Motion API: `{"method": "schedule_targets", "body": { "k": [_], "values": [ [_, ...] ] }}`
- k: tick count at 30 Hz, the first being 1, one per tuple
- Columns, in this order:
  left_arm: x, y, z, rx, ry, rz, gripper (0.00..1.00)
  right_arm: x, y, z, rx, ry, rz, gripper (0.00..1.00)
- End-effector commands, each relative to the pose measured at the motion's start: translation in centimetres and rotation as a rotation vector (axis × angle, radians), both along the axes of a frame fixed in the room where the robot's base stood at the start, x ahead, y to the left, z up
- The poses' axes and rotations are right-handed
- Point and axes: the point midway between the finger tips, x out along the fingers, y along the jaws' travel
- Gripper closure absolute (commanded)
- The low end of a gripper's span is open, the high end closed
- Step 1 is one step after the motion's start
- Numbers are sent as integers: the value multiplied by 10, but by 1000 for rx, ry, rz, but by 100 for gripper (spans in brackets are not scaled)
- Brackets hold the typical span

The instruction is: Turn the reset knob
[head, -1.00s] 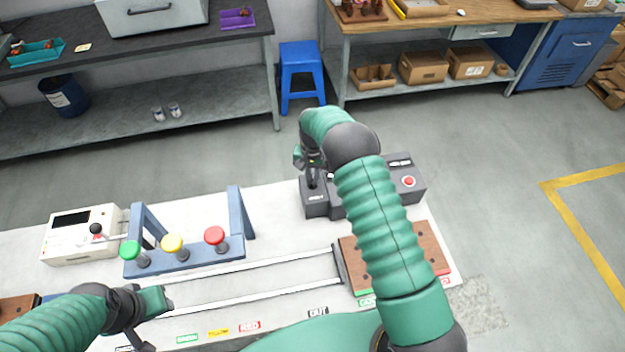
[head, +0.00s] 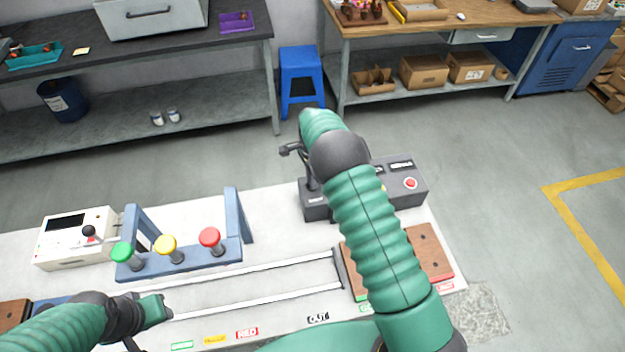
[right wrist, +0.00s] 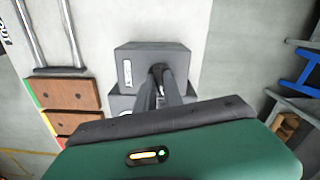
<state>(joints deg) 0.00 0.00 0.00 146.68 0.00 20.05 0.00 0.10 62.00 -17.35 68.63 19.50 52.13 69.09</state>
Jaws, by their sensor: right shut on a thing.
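The dark grey control box (head: 316,205) stands at the far right of the white table; my right arm covers part of it. My right gripper (right wrist: 161,76) points down at the box's top in the right wrist view. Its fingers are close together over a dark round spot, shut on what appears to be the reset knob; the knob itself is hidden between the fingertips. In the head view, my right gripper (head: 311,182) is partly hidden by its own wrist. My left gripper (head: 162,308) is low at the left, above the table; its jaw opening is unclear.
A red button (head: 410,183) sits on the box's right part. A blue stand with green, yellow (head: 166,243) and red knobs is at the left, beside a white meter (head: 72,240). Two white rails (head: 270,268) lead to a brown wooden block (head: 428,250).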

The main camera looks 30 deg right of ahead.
Motion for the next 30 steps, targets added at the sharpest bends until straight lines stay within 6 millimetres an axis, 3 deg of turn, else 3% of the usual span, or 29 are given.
{"method": "schedule_targets", "body": {
  "k": [12, 27, 28, 30],
  "values": [
    [0, 0, -2, 0, 0, 0, 64, 2, 1, 1, 0, -6, -168, 100],
    [0, 0, -2, 0, 0, 0, 64, 3, 1, 2, 0, -7, -186, 100],
    [0, 0, -2, 0, 0, 0, 64, 3, 1, 2, 0, -7, -186, 84],
    [0, 0, -2, 0, 0, 0, 64, 2, 1, 2, 0, -6, -186, 75]
  ]
}}
